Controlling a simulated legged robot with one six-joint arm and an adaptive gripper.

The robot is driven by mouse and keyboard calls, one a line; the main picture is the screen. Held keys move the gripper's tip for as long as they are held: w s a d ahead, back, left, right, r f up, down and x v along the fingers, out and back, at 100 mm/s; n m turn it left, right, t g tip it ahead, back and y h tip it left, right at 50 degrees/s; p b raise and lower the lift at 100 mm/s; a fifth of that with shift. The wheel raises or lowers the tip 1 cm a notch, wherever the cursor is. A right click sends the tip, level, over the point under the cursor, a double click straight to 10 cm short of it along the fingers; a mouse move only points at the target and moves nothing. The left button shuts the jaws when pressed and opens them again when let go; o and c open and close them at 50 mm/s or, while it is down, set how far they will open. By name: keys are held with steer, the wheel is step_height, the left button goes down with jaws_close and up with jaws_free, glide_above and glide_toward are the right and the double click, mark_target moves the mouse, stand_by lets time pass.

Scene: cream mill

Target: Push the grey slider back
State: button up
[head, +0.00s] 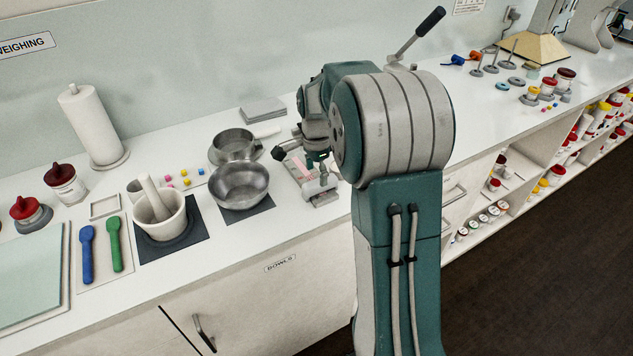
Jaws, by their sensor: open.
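A small pale grey device with a pink strip (298,170) sits on the counter near its front edge, right of the metal bowls. A grey block-like part (322,188) at its near right end looks like the slider. How far along it stands I cannot tell. My gripper (317,157) is above and just behind this part, with its fingers open and pointing down. My own arm hides much of the gripper and the right side of the device. Contact between fingers and slider cannot be made out.
A steel bowl (239,186) on a dark mat and a steel pan (236,146) stand close to the left. A mortar with pestle (160,214) is further left. A black-handled lever (429,22) rises behind my arm. Weights and jars (565,76) stand at the right.

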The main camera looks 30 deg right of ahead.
mark_target(318, 181)
steer(key=f, duration=0.2)
steer(key=d+f, duration=0.1)
steer(key=shift+d+f, duration=0.1)
steer(key=shift+f, duration=0.25)
steer(key=shift+a, duration=0.4)
steer(key=shift+c, duration=0.3)
steer(key=shift+a, duration=0.1)
jaws_close()
